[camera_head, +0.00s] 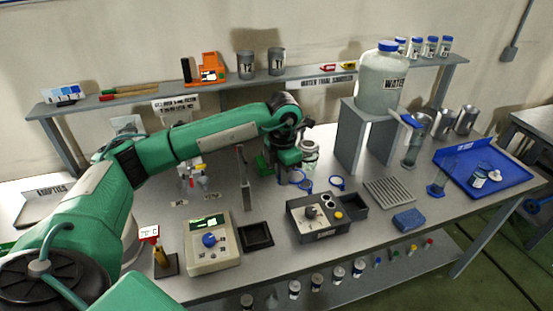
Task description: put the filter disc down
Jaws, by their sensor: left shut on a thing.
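My left gripper (288,168) reaches in from the left over the middle of the bench. It is shut on a small blue-rimmed filter disc (297,176), which shows just at its fingertips. The jaws partly hide the disc, and I cannot tell whether it touches the bench top. A blue ring (306,186) shows right below it, and another blue-rimmed disc (337,183) lies to the right. A glass vessel (309,152) stands just behind the gripper. My right gripper is not in view.
A grey stand (352,140) carries a large water bottle (383,80). A blue tray (505,185) is at right. Bare bench lies between the discs and the rack.

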